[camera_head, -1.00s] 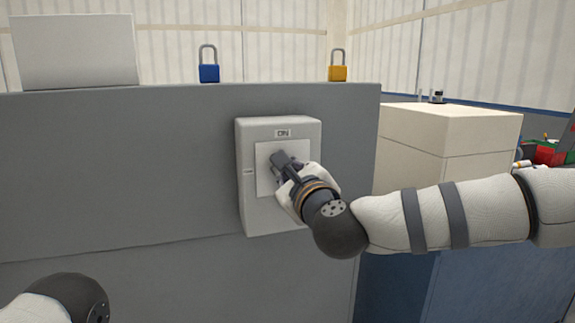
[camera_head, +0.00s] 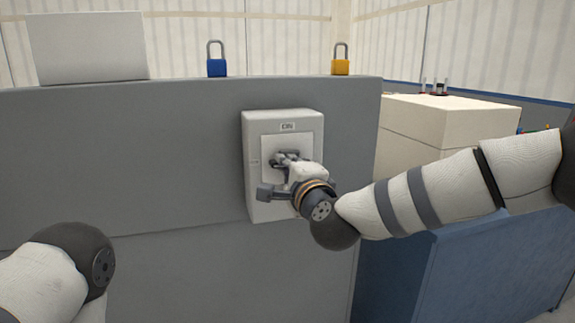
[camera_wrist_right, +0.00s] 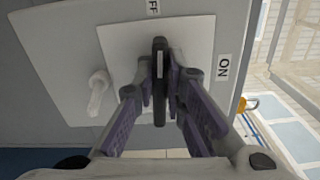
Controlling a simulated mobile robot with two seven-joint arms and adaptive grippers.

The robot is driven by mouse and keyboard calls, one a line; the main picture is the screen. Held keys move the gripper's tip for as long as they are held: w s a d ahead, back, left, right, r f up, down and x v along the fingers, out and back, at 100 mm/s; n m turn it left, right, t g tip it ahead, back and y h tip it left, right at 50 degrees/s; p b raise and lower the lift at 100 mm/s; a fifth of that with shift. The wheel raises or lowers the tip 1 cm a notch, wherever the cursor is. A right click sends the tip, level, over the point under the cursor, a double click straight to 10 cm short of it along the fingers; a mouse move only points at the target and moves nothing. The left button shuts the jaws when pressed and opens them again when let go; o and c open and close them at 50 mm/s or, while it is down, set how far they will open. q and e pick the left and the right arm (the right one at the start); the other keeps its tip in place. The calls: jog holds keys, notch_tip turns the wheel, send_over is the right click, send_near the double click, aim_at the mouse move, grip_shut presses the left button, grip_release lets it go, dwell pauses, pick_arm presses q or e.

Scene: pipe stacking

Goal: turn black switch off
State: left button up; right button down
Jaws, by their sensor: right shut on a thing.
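A light grey switch box (camera_head: 255,130) is mounted on the grey panel, with an ON label (camera_head: 287,126) at its top. In the right wrist view the black switch (camera_wrist_right: 159,95) stands as a narrow handle on a white plate. Its long axis and white mark line up with the partly cut-off OFF label (camera_wrist_right: 153,6); the ON label (camera_wrist_right: 223,67) is off to the right side. My right gripper (camera_head: 281,160) is shut on the black switch, one finger on each side, and hides much of it in the head view. My left gripper is out of view; only its arm shows.
A blue padlock (camera_head: 217,65) and a yellow padlock (camera_head: 341,65) stand on the panel's top edge. A blank white board (camera_head: 88,48) is at the top left. A cream box (camera_head: 415,122) and a blue cabinet (camera_head: 440,270) stand to the right.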

jog(key=shift+f+n, duration=0.1)
jog(key=shift+n, duration=0.5)
jog(key=c, duration=1.7)
grip_release()
jog(key=shift+o, duration=0.2)
jog(key=v, duration=1.2)
